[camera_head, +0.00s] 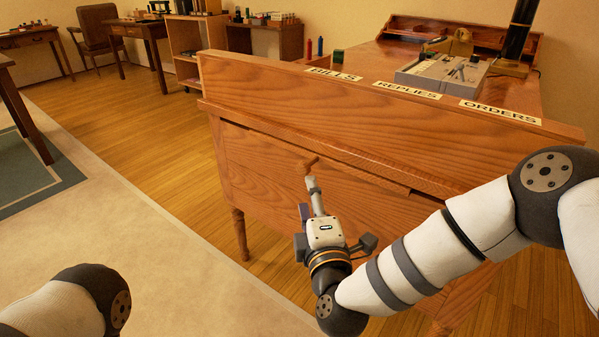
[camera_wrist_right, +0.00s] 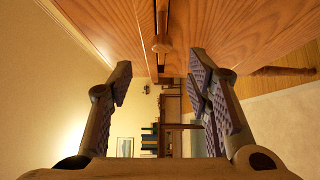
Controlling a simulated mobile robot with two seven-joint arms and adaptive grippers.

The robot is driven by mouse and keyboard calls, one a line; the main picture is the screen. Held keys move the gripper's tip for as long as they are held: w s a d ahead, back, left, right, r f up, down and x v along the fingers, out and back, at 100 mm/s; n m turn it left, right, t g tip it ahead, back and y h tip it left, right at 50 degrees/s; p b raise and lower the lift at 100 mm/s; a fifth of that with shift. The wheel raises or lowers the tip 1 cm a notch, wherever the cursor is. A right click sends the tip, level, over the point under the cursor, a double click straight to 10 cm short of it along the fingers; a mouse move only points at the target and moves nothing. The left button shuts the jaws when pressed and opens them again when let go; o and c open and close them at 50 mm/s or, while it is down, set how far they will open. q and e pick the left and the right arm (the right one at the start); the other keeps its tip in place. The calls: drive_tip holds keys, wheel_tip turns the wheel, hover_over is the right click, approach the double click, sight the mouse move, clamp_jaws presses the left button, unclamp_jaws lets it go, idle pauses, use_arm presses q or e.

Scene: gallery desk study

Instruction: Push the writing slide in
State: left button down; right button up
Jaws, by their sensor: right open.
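The writing slide (camera_head: 350,171) is a thin wooden board set under the raised top of the wooden desk (camera_head: 270,165). Its front edge runs along a dark gap, and how far it stands out is hard to tell. A small wooden knob (camera_head: 307,162) sticks out of it; the knob also shows in the right wrist view (camera_wrist_right: 161,44). My right gripper (camera_head: 312,187) is close in front of the knob. In the wrist view its two fingers (camera_wrist_right: 160,62) are spread wide, with the knob centred beyond them and nothing held. My left gripper is outside the picture; only part of that arm shows.
Labels BILLS, REPLIES and ORDERS (camera_head: 407,90) lie along the desk's top ledge. A grey tray (camera_head: 430,76) and a black cylinder (camera_head: 516,35) stand on the desktop. Open floor (camera_head: 160,165) and a pale rug (camera_head: 150,265) lie to the left. Other furniture (camera_head: 195,45) stands far back.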

sight(304, 172)
drive_tip(key=w+b, duration=0.1)
drive_tip(key=w, duration=0.2)
drive_tip(key=w+a, duration=0.1)
drive_tip(key=w, duration=0.2)
drive_tip(key=w+b, duration=0.1)
drive_tip(key=w, duration=0.3)
drive_tip(key=shift+a+f+b, duration=0.2)
drive_tip(key=shift+a+b, duration=0.05)
drive_tip(key=shift+b, duration=0.05)
drive_tip(key=shift+w, duration=0.4)
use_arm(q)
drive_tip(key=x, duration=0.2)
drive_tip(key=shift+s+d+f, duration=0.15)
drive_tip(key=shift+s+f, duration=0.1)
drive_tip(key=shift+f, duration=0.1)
use_arm(e)
drive_tip(key=shift+r, duration=0.1)
drive_tip(key=shift+a, duration=0.1)
clamp_jaws()
